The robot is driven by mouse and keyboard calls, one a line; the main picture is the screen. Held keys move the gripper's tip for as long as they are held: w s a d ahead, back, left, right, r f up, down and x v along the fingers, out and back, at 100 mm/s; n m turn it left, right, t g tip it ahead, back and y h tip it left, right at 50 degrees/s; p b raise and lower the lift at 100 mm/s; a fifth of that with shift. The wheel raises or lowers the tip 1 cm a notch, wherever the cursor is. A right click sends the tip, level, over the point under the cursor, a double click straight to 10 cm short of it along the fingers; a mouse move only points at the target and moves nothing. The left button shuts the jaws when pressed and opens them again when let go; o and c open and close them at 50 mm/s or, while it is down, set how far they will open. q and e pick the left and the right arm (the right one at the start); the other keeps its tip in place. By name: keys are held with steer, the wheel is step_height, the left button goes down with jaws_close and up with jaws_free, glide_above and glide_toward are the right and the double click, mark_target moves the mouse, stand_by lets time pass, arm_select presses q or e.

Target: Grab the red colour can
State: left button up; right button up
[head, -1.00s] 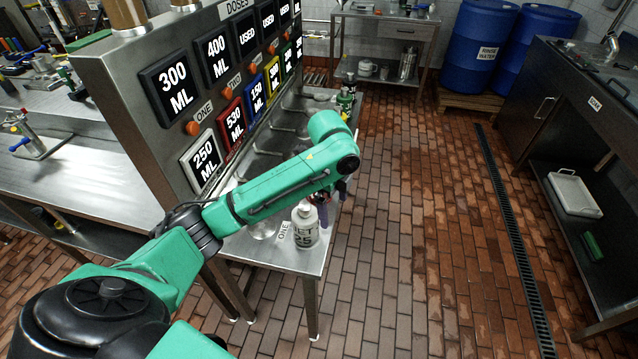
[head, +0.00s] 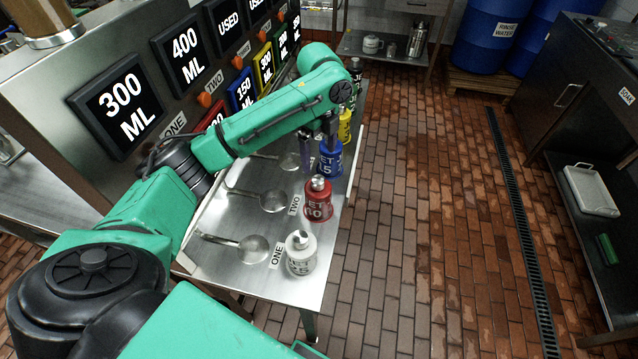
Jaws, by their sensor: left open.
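The red can (head: 318,199) stands upright on the steel bench, beside the TWO label, with a narrow metal neck on top. My left gripper (head: 318,145) is open and points down from the end of my green arm, beyond the red can and close to the blue can (head: 330,160). Its fingers are partly hidden, and I cannot tell whether they touch the blue can. Nothing shows between the gripper and the red can's neck. My right gripper is not in view.
A white can (head: 301,254) stands at the bench's near end, by the ONE label. A yellow can (head: 345,127) stands behind the blue one. Metal ladles (head: 245,246) lie left of the cans. The dispenser panel (head: 62,75) rises at left.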

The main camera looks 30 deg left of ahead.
mark_target(318, 190)
arm_select(q)
steer(key=f, duration=0.2)
steer(key=s+f+p, duration=0.1)
steer(key=f, duration=0.1)
steer(key=f+p, duration=0.1)
steer(key=f, duration=0.1)
steer(key=shift+s+d+f, duration=0.35)
steer(key=shift+s+d, duration=0.05)
steer(key=f, duration=0.2)
steer(key=f+p, duration=0.1)
steer(key=f, duration=0.1)
steer(key=f+p, duration=0.1)
steer(key=shift+w+a+f, duration=0.25)
steer(key=shift+f, duration=0.35)
steer(key=shift+s, duration=0.1)
steer(key=shift+c, duration=0.3)
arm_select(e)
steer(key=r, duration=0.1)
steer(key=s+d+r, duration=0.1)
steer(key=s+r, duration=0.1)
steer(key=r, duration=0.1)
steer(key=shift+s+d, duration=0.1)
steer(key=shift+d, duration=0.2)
arm_select(q)
steer(key=c, duration=1)
steer(key=shift+c, duration=1.3)
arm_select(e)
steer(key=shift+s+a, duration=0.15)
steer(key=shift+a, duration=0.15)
